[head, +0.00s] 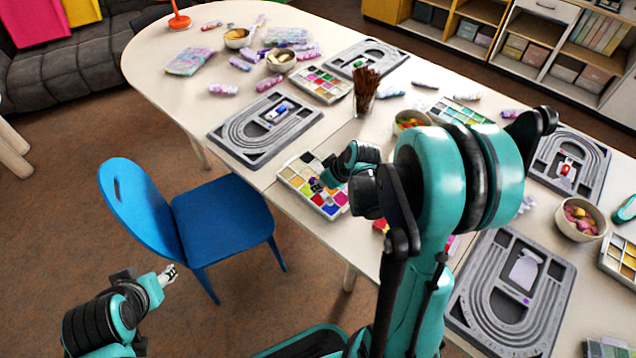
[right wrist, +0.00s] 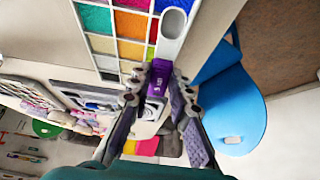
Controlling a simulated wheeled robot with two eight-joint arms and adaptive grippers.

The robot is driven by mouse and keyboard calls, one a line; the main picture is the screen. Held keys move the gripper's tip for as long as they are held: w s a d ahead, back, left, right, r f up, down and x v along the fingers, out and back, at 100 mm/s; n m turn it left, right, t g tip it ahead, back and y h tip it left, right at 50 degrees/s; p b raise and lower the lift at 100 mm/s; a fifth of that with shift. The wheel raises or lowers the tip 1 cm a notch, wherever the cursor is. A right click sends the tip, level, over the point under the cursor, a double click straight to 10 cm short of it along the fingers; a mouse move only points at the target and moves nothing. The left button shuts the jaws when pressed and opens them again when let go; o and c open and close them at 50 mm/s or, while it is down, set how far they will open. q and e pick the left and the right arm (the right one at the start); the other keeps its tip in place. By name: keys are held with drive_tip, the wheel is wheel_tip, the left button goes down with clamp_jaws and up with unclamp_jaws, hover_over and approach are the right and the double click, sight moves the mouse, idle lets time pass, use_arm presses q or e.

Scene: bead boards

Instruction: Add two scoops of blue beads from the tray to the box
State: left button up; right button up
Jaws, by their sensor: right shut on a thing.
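The tray of coloured beads (head: 328,210) lies at the table's near edge, behind the blue chair. My right gripper (head: 318,186) is over the tray. In the right wrist view its fingers (right wrist: 160,92) are shut on a small purple piece (right wrist: 160,72) at the tray's edge; I cannot tell if this is the scoop. My left gripper (head: 168,275) hangs low, away from the table; its jaw opening is unclear. I cannot identify the box with certainty.
A grey bead board (head: 220,132) lies left of the tray, and another (head: 558,300) lies to the right. A cup of brown sticks (head: 366,92) and a bowl (head: 410,120) stand behind. The blue chair (head: 225,220) is close to the table's near edge.

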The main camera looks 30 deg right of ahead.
sight(323, 192)
drive_tip(key=shift+s+d+f+t+b, duration=0.1)
drive_tip(key=shift+s+f+t+b, duration=0.15)
drive_tip(key=shift+f+t+b, duration=0.25)
drive_tip(key=shift+s+d+f+b, duration=0.1)
drive_tip(key=shift+s+f+b, duration=0.05)
drive_tip(key=shift+f+b, duration=0.45)
drive_tip(key=shift+s+f+b, duration=0.1)
drive_tip(key=shift+f+b, duration=0.35)
drive_tip(key=shift+f, duration=0.15)
